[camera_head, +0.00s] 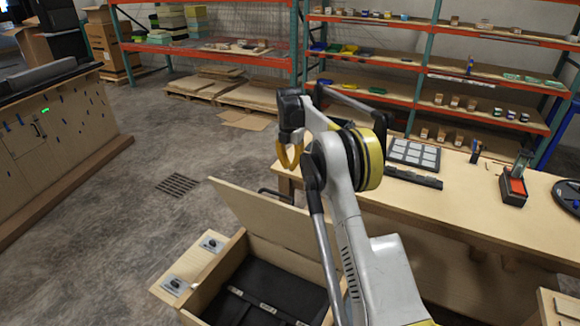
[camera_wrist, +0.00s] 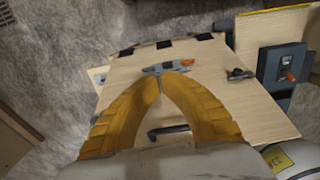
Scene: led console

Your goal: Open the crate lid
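The crate (camera_head: 232,262) is an open-topped wooden box with a dark interior. Its plywood lid (camera_head: 268,222) stands raised and tilted at the crate's far side. A black bar handle (camera_head: 276,194) shows behind the lid's upper edge. My gripper (camera_head: 291,167) is above and beyond the lid, apart from it, with its yellow fingertips together and nothing visible between them. In the wrist view my gripper (camera_wrist: 159,77) points at a wooden panel, seemingly the lid (camera_wrist: 215,110), with the black handle (camera_wrist: 168,131) below the fingertips. A grey fitting (camera_wrist: 168,67) shows near the tips.
A board with two small fittings (camera_head: 190,268) adjoins the crate's left. Shelves (camera_head: 440,75) stand behind. The floor (camera_head: 120,230) left is clear.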

